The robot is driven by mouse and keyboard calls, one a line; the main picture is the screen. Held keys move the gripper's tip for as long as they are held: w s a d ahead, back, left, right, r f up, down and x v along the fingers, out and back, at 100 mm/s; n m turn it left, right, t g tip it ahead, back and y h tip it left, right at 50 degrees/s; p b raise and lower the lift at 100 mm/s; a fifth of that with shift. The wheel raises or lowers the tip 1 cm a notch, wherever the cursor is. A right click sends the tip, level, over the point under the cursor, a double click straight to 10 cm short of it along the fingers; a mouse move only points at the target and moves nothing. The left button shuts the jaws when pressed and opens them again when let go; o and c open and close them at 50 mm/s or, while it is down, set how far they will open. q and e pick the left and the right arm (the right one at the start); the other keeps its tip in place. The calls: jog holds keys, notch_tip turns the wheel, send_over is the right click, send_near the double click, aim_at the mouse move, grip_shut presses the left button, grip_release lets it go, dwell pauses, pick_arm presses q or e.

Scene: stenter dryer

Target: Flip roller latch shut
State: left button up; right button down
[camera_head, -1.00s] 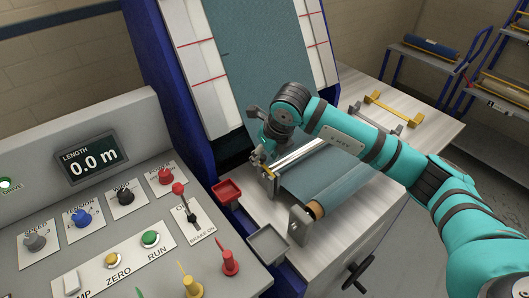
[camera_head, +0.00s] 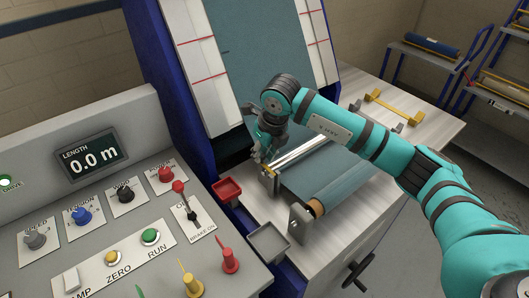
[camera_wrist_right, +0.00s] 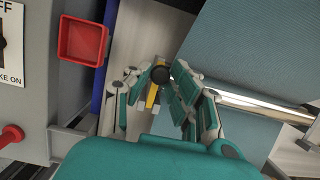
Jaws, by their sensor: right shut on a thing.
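The roller latch has a round black knob (camera_wrist_right: 161,74) and a yellow bar (camera_wrist_right: 152,96), seen in the right wrist view. It sits at the left end of the shiny metal roller (camera_wrist_right: 260,106). My right gripper (camera_wrist_right: 166,80) is shut on the latch, with its fingers on either side of the knob. In the head view my right gripper (camera_head: 264,152) is over the left end of the roller (camera_head: 308,148) and hides most of the latch. A yellow bit shows just below it. My left gripper is not in view.
A red tray (camera_head: 227,189) and a grey tray (camera_head: 268,242) lie left of the roller. A control panel (camera_head: 125,230) with knobs and levers fills the left. The blue cloth roll (camera_head: 335,186) lies in front.

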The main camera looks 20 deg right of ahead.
aim_at(269, 169)
jog(key=shift+w+f+g, duration=0.1)
jog(key=shift+g, duration=0.3)
jog(key=c, duration=1.2)
grip_release()
jog(key=shift+o, duration=0.2)
jog(key=a+v, duration=0.1)
jog(key=v, duration=1.1)
jog(key=shift+d, duration=0.45)
jog(key=shift+f, duration=0.1)
